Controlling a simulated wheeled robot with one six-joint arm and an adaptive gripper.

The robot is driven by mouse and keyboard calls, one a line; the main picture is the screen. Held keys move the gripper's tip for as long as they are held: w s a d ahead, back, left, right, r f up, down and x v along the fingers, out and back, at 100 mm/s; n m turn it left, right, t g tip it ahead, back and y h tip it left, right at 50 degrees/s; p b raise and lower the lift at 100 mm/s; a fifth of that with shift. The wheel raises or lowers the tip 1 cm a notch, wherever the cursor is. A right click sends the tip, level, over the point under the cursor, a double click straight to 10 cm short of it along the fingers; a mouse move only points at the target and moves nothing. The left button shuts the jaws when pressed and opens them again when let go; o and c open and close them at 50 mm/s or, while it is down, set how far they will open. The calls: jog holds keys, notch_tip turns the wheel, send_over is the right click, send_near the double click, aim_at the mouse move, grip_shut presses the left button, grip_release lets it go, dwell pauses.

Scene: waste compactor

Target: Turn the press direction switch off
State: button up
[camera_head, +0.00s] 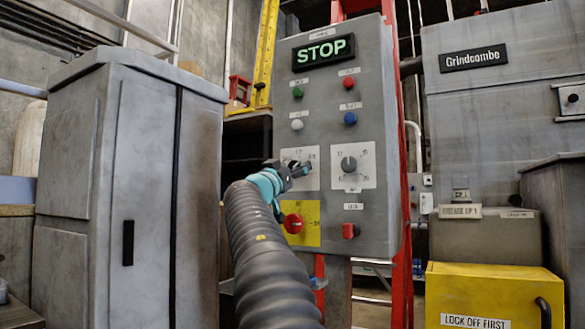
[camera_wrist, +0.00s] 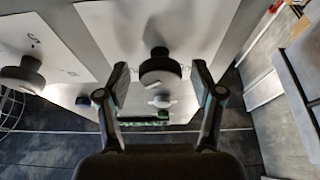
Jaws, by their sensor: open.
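A grey control panel (camera_head: 335,110) carries two dark rotary knobs on white plates. The left knob's plate (camera_head: 307,182) is partly hidden behind my gripper (camera_head: 298,170). The right knob (camera_head: 348,164) is uncovered. My gripper also shows in the wrist view (camera_wrist: 160,68), open, with its fingers on either side of a round dark knob (camera_wrist: 161,72). A gap shows between the knob and each finger. Another knob (camera_wrist: 22,75) lies to the left in that view, which looks upside down. The labels are too small to read, so I cannot tell which is the press direction switch.
A lit STOP display (camera_head: 323,52) tops the panel, with several coloured buttons below it. A red knob on a yellow plate (camera_head: 311,236) and a red switch (camera_head: 350,231) sit lower. A grey cabinet (camera_head: 130,170) stands left, a yellow box (camera_head: 490,290) right.

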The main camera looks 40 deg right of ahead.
jog(key=c, duration=1.1)
jog(key=shift+a, duration=0.15)
